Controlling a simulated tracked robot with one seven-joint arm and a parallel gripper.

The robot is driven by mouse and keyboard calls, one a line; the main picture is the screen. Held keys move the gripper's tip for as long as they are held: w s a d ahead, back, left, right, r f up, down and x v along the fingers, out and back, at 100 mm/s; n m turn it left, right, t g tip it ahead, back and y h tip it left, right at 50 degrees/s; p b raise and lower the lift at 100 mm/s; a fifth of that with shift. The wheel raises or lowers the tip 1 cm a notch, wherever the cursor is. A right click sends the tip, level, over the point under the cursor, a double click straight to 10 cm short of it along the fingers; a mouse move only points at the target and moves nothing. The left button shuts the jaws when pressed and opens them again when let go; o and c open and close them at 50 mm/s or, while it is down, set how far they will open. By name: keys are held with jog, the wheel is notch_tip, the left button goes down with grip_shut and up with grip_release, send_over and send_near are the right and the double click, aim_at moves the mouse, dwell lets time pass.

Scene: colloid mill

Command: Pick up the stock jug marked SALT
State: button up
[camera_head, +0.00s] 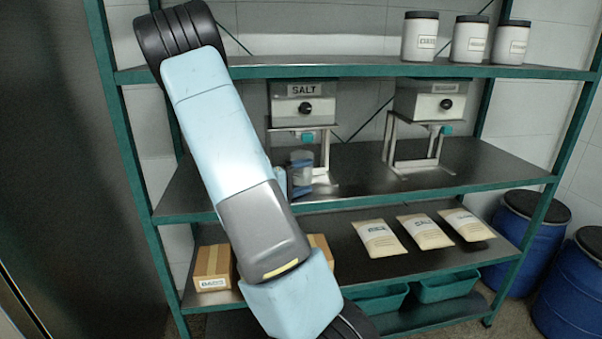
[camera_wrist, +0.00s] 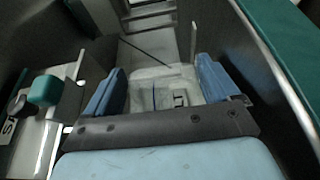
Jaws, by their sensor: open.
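The stock jug (camera_head: 302,179) is a small pale vessel on the middle shelf, below the dispenser marked SALT (camera_head: 303,103). In the wrist view the jug (camera_wrist: 160,84) lies between the two blue fingers of my gripper (camera_wrist: 157,88). A dark label on it shows letters that look like LT; the rest is hidden by my gripper. The fingers are open, one on each side of the jug. I cannot tell whether either touches it. In the head view my arm covers most of my gripper.
The SALT dispenser's teal knob (camera_wrist: 44,90) is close on the left in the wrist view. A second dispenser (camera_head: 430,101) stands to the right. Jars (camera_head: 420,38) stand on the top shelf; labelled bags (camera_head: 424,231) and boxes (camera_head: 213,267) lie below. The middle shelf's right end is clear.

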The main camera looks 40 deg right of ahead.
jog(key=shift+s+d, duration=0.2)
jog(key=shift+d, duration=0.5)
jog(key=shift+s+d, duration=0.15)
jog(key=shift+d, duration=0.55)
jog(key=c, duration=1.3)
